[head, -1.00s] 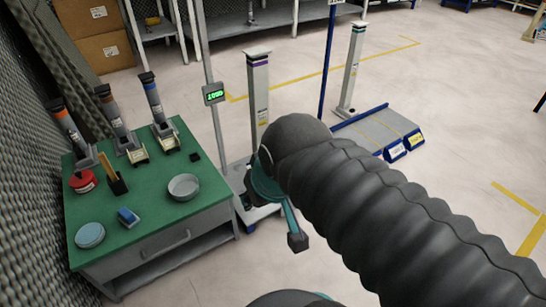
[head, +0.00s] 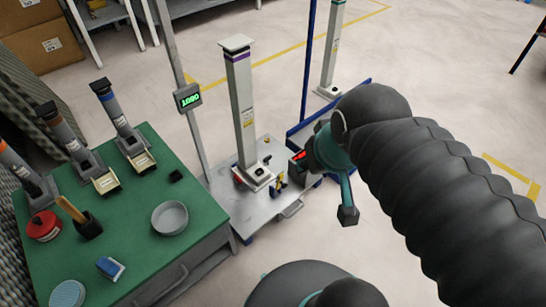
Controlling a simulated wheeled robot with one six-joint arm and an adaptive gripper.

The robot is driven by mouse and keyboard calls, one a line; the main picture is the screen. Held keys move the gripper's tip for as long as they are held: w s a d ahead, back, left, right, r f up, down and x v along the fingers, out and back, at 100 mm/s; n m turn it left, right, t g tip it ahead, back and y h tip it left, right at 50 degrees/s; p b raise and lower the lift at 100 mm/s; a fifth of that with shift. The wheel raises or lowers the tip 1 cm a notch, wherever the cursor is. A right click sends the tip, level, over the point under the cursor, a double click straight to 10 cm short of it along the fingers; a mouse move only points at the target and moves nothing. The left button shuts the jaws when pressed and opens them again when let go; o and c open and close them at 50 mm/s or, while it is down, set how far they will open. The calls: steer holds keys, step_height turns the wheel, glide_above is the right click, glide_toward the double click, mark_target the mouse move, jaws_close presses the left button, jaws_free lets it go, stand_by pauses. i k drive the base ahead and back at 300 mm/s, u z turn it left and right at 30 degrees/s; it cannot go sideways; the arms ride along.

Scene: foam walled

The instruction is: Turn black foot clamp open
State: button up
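A pale grey column (head: 243,105) with a purple band stands upright on a low grey wheeled platform (head: 262,208). Small fittings sit around its foot: a black one (head: 266,159) at the right and a yellow-and-black one (head: 280,183) at the front right. A bit of red shows at the left of the foot. Which fitting is the black foot clamp, and how it is set, is too small to tell. The fingers are not clear.
A green-topped bench (head: 130,225) at the left holds a round grey dish (head: 170,218), a red tin (head: 43,226) and several tilted dark columns. A post with a green display (head: 188,97) stands between bench and platform. Another column (head: 332,50) stands behind. Open floor lies at the right.

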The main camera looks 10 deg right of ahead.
mark_target(265, 160)
steer(key=k, duration=1.3)
steer(key=z, duration=0.75)
steer(key=i, duration=1.6)
steer(key=u, duration=0.65)
steer(key=i, duration=0.7)
steer(key=u, duration=0.7)
